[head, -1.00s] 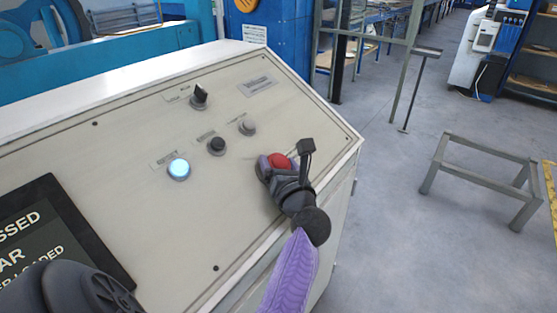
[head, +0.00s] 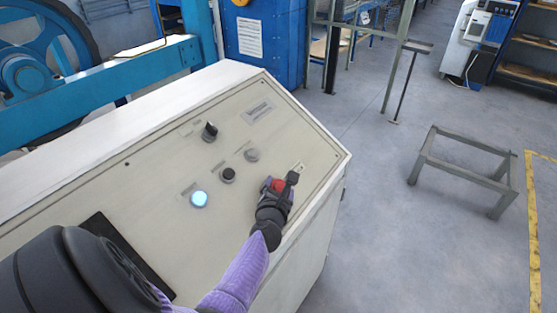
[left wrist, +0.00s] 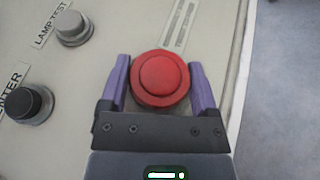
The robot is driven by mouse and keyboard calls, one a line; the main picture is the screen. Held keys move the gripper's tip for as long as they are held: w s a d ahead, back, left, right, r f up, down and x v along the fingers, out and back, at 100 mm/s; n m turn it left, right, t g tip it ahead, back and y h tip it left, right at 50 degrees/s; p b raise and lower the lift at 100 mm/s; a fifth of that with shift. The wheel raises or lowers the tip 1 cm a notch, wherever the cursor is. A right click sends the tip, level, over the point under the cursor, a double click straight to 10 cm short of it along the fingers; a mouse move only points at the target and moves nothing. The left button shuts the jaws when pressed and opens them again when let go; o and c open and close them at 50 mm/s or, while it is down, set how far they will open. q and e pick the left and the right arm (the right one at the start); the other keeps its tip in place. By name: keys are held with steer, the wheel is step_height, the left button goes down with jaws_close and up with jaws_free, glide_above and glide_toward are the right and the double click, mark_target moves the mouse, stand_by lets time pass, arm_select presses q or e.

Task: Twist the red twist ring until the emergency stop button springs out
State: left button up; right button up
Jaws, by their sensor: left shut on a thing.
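The red emergency stop button with its red twist ring (head: 278,185) sits on the sloped panel near its right edge. It also shows in the left wrist view, where the red ring (left wrist: 161,98) surrounds a raised round centre. My left gripper (head: 276,187) is at the button, with its two purple fingers on either side of the ring. In the left wrist view my left gripper (left wrist: 160,82) is shut on the ring. The gripper partly hides the button in the head view. My right gripper is not in view.
The control panel (head: 150,195) carries a lit white-blue button (head: 199,199), a black button (head: 228,174), a grey lamp test button (head: 251,154) and a black selector switch (head: 210,131). A metal stand (head: 465,165) is on the floor at right.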

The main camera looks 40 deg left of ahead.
arm_select(q)
steer(key=shift+f, duration=0.1)
stand_by(0.4)
steer(key=o, duration=1.1)
steer(key=p+v, duration=0.3)
steer(key=v, duration=0.6)
steer(key=shift+s, duration=0.2)
steer(key=shift+s+d, duration=0.2)
steer(key=shift+s, duration=0.05)
